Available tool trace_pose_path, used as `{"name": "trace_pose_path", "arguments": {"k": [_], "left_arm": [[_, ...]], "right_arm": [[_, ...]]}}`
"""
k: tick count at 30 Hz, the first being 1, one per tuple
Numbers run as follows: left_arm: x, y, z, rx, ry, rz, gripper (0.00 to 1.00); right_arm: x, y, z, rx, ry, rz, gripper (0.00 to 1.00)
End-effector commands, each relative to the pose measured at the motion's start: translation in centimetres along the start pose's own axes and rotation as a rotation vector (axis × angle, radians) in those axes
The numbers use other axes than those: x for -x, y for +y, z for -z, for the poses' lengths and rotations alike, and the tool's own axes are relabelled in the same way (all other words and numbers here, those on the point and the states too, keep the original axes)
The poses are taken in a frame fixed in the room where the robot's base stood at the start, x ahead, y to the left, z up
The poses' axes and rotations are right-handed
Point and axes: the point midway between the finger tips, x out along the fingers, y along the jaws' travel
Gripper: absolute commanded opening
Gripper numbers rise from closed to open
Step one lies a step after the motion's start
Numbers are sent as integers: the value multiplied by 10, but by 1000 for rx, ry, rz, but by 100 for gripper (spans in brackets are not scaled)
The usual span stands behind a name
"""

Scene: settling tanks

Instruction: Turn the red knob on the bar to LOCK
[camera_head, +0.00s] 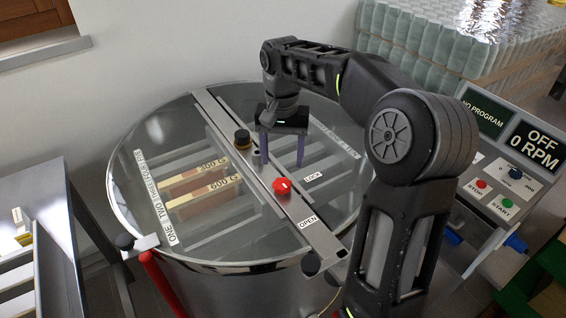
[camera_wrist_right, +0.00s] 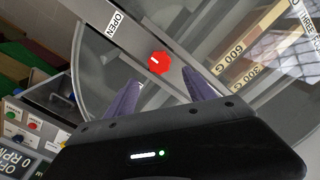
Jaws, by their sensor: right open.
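The red knob (camera_head: 282,187) sits on the metal bar (camera_head: 236,140) that crosses the round tank's clear lid. It also shows in the right wrist view (camera_wrist_right: 159,63), ahead of the fingers and apart from them. A short white mark is on its top. My right gripper (camera_head: 282,160) is open and empty over the lid, fingers pointing down, just behind the knob. My left gripper is not in view.
A black knob (camera_head: 242,138) stands on the bar behind the red one. Labelled frames (camera_head: 200,190) lie under the clear lid. A control panel (camera_head: 500,165) reading OFF, 0 RPM stands at the right. Wrapped jars (camera_head: 430,40) are stacked behind; a metal table (camera_head: 35,210) is at left.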

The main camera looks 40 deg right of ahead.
Motion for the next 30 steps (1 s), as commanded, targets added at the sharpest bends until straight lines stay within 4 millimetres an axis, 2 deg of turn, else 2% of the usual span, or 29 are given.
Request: {"name": "trace_pose_path", "arguments": {"k": [8, 13, 17, 24, 30], "left_arm": [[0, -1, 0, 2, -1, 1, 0], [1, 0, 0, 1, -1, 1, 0], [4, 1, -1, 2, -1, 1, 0], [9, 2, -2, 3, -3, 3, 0], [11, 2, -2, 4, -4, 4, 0]], "right_arm": [[0, 0, 0, 1, 0, 0, 63], [-7, 0, 0, 0, -1, -1, 63], [-22, 0, 0, 0, -3, -2, 63], [-59, 0, 0, 0, -2, -2, 63], [-77, 0, 0, 0, 0, 0, 63]]}}
